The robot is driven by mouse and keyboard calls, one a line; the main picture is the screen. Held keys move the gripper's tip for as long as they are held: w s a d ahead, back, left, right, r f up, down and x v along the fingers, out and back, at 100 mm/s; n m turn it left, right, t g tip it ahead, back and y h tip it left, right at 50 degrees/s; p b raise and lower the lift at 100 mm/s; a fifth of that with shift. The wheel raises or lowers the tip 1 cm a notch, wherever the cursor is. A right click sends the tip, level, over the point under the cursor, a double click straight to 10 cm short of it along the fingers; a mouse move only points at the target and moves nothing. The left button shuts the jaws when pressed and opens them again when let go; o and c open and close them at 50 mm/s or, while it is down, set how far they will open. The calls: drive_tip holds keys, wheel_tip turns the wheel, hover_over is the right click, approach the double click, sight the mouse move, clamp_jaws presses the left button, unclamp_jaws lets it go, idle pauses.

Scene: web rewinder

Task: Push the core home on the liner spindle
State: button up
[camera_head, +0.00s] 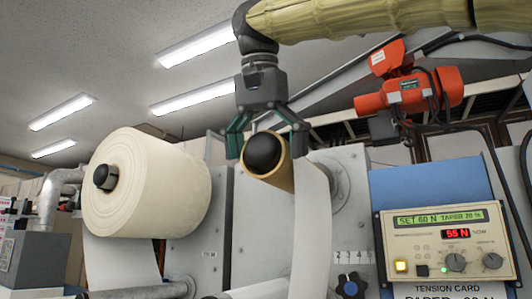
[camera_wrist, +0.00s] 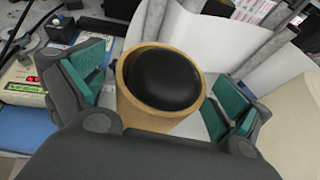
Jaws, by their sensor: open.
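The brown cardboard core (camera_head: 283,178) sits around the liner spindle, whose black rounded end (camera_head: 262,152) shows in the core's mouth. In the wrist view the core (camera_wrist: 128,105) surrounds the black spindle end (camera_wrist: 165,78), with the core's rim around it. My gripper (camera_head: 266,140) is open, its green-padded fingers on either side of the core's outer end. In the wrist view my gripper's (camera_wrist: 160,95) fingers stand left and right of the core, with visible gaps. How far the core reaches along the spindle at its far end is hidden.
A large cream roll (camera_head: 165,190) hangs on another spindle at left. A white web (camera_head: 311,225) hangs just right of the core. An orange hoist (camera_head: 410,88) is up right.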

drive_tip(key=shift+w+f, duration=0.15)
drive_tip(key=shift+f, duration=0.1)
drive_tip(key=c, duration=1.2)
drive_tip(key=shift+w+d, duration=0.3)
drive_tip(key=shift+w, duration=0.35)
drive_tip(key=shift+w+d, duration=0.25)
drive_tip(key=shift+w, duration=0.35)
